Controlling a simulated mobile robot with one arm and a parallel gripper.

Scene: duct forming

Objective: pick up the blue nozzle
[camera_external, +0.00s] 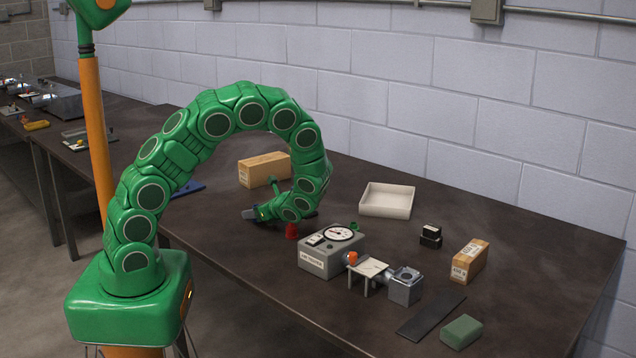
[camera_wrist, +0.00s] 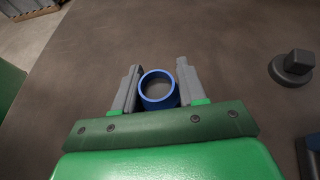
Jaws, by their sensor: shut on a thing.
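The blue nozzle (camera_wrist: 160,102) shows in the wrist view as a short round ring with an open top. It sits between the two grey fingers of my gripper (camera_wrist: 158,72), which are shut on it from left and right. In the external view my gripper (camera_external: 250,213) is low over the table at the end of the curled green arm. I cannot make out the nozzle clearly there, and I cannot tell whether it touches the table.
A red part (camera_external: 292,231) stands close to the gripper. A grey gauge box (camera_external: 330,256), a cream tray (camera_external: 387,200) and a cardboard box (camera_external: 264,170) are around it. A grey knobbed part (camera_wrist: 292,68) lies right of the gripper in the wrist view.

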